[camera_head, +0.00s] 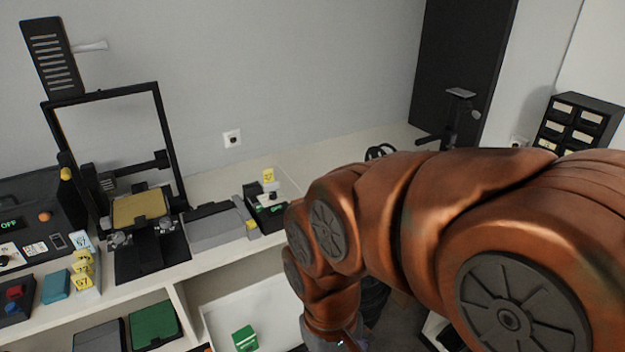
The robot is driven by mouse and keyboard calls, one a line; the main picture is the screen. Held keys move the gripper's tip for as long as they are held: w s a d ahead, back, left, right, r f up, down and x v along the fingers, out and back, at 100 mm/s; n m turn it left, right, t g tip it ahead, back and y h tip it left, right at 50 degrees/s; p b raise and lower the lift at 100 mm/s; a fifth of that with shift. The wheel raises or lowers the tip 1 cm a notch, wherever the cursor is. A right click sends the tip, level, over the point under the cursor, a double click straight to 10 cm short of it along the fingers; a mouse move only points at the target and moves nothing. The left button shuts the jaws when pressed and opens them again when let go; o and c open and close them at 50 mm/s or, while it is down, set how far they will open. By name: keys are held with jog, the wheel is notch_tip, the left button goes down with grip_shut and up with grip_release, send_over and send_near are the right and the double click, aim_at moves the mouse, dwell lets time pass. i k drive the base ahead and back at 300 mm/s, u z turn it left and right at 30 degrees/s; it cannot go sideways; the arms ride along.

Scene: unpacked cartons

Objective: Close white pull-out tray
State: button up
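The white pull-out tray (275,312) is below the countertop at the bottom centre and appears pulled out. A small green box (245,338) lies in it. The bottom frame edge cuts off the tray's front part. My copper-coloured arm reaches in from the right and bends down beside the tray's right side. Only a small part of my gripper (347,342) shows at the bottom edge, just right of the tray. Its fingers are hidden or out of frame, and I cannot tell whether it touches the tray.
The white countertop (222,262) above the tray holds a 3D-printer-like machine (140,205), a grey device (215,228) and a small black bin (265,212). An open compartment to the left holds green and grey cases (153,324). A black drawer cabinet (578,122) stands at right.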

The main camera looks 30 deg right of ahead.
aim_at(271, 306)
jog(key=z, duration=0.05)
jog(key=k, duration=0.5)
jog(key=u, duration=2.25)
jog(key=i, duration=0.95)
jog(key=z, duration=2.1)
